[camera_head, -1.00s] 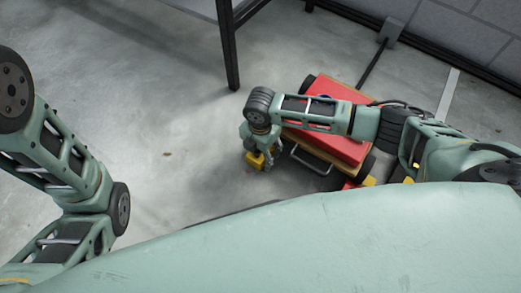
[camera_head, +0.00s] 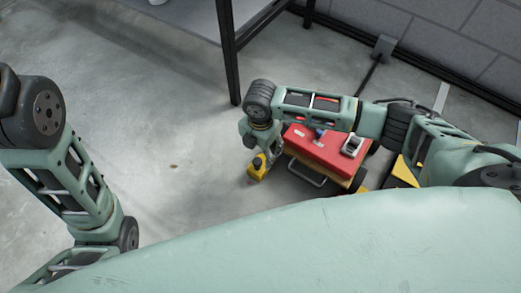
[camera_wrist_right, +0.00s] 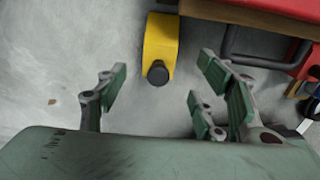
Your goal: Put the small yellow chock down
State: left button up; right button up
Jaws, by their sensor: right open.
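The small yellow chock (camera_head: 256,170) is on the concrete floor, just left of the red cart, below my right gripper (camera_head: 262,157). In the right wrist view the chock (camera_wrist_right: 161,45), with a dark round knob at its near end, lies ahead of the fingertips. The right gripper (camera_wrist_right: 165,90) is open there, its fingers spread to either side and not touching the chock. In the head view my right wrist partly hides the chock. My left arm shows at the left edge, but its gripper is out of view.
A red cart (camera_head: 326,150) with a yellowish lower deck and a metal handle stands beside the chock, with small items on top. A dark table leg (camera_head: 228,60) stands behind. More yellow pieces (camera_head: 404,172) show right of the cart. The floor on the left is clear.

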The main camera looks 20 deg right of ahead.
jog(key=shift+r, duration=0.65)
